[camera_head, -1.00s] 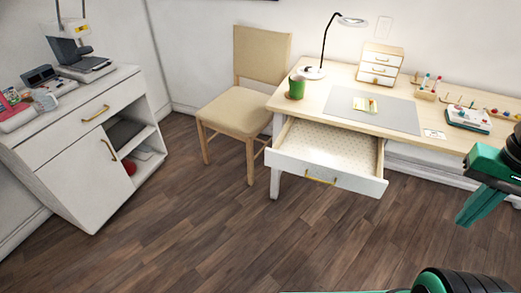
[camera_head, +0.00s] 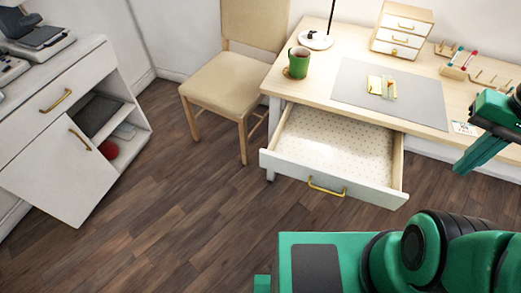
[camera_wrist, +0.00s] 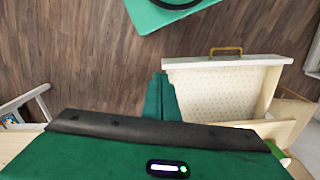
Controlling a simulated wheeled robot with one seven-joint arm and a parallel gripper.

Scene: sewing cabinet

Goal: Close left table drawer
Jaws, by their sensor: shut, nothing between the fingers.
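The left table drawer (camera_head: 335,150) is pulled well out of the wooden table (camera_head: 300,88). It has a white front with a gold handle (camera_head: 326,186) and a dotted lining, and looks empty. In the wrist view the open drawer (camera_wrist: 215,92) lies just right of my fingers, with its handle (camera_wrist: 226,51) at the top. My gripper (camera_head: 464,168) is shut and empty, at the right of the head view, pointing down and left, to the right of the drawer. Its green fingers (camera_wrist: 160,82) are pressed together in the wrist view.
A beige chair (camera_head: 222,82) stands left of the drawer. A white cabinet (camera_head: 45,105) with an open compartment is at far left. On the table are a green mug (camera_head: 299,63), a grey mat (camera_head: 350,85) and a small drawer box (camera_head: 401,28). Floor before the drawer is clear.

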